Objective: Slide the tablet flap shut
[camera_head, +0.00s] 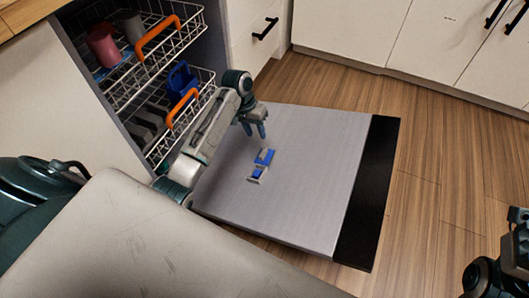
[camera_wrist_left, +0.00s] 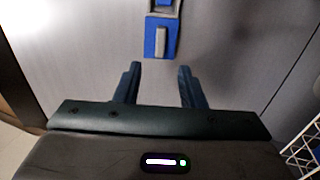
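The tablet dispenser sits in the grey inner face of the lowered dishwasher door (camera_head: 310,150). Its blue parts (camera_head: 265,157) show in the head view, with light grey pieces beside them. In the left wrist view a blue panel (camera_wrist_left: 150,46) carries a raised grey bar (camera_wrist_left: 162,41), and a grey piece with a blue middle lies above it, cut by the top edge. Which grey piece is the flap is hard to tell. My left gripper (camera_head: 258,134) is above the door near the dispenser; its fingers (camera_wrist_left: 160,80) are apart with nothing between them.
Two white racks (camera_head: 165,60) with orange handles stand in the dishwasher, holding cups and a blue basket (camera_head: 181,79). White cabinets (camera_head: 345,25) stand behind. Wooden floor (camera_head: 440,170) is free right of the door. Part of my right arm shows at the right edge.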

